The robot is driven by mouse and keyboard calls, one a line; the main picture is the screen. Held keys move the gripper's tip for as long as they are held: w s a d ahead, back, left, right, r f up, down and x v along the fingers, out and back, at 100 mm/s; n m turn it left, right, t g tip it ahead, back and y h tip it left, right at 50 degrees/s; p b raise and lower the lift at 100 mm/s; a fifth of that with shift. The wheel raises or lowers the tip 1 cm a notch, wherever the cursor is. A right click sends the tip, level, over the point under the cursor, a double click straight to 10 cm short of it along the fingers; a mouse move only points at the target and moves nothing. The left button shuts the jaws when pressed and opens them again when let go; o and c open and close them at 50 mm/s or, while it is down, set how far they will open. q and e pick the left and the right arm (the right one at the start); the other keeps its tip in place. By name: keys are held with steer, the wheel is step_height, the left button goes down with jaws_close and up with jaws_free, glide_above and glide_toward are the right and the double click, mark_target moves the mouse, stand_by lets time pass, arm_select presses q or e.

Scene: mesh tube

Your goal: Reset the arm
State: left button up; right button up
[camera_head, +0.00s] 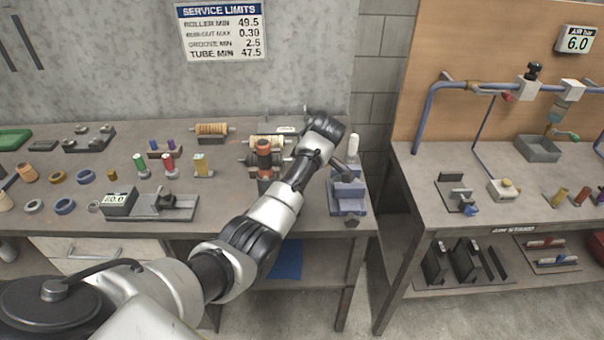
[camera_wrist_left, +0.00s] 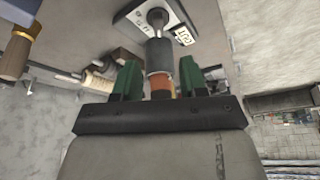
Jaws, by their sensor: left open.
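My left arm reaches from the lower left across the bench in the head view, with its wrist (camera_head: 322,135) over the right part of the bench top. The jaws of my left gripper (camera_wrist_left: 159,76) show in the left wrist view as two green fingers standing apart. A grey and orange cylinder (camera_wrist_left: 159,60) appears between the fingers. I cannot tell whether it lies between them or beyond them, and no finger visibly presses on it. In the head view the fingers are hard to make out behind the wrist. My right gripper is not in view.
An orange-brown roller stand (camera_head: 264,152) is just left of my forearm. A blue vise-like fixture (camera_head: 347,192) stands close on the right. Several small rings and cylinders lie on the left bench (camera_head: 232,190). A second bench (camera_head: 415,185) stands across a gap.

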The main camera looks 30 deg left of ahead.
arm_select(q)
steer(key=s+d+f+m+t+h, duration=0.1)
steer(key=s+d+f+m, duration=0.2)
steer(key=s+f+m, duration=0.4)
steer(key=s+d+f+m+t, duration=0.1)
steer(key=s+d+f+m, duration=0.2)
steer(key=s, duration=0.5)
steer(key=s+d+r+m+t+h, duration=0.1)
steer(key=s+d+r+m+h, duration=0.3)
steer(key=s, duration=0.7)
steer(key=s+d+m+t, duration=0.1)
steer(key=s+d+m, duration=0.2)
steer(key=s+m, duration=0.55)
steer(key=s+f+n+g+b, duration=0.1)
steer(key=s+f, duration=0.1)
steer(key=f, duration=1.3)
steer(key=s+f+n+g+b, duration=0.1)
steer(key=s+f, duration=0.1)
steer(key=f, duration=1.3)
steer(key=s+a+f+b, duration=0.1)
steer(key=s+a+f, duration=0.2)
steer(key=s+f, duration=1.2)
steer(key=shift+s+f+g+y+b, duration=0.3)
steer(key=shift+s+f+g+b, duration=0.1)
steer(key=shift+f, duration=0.1)
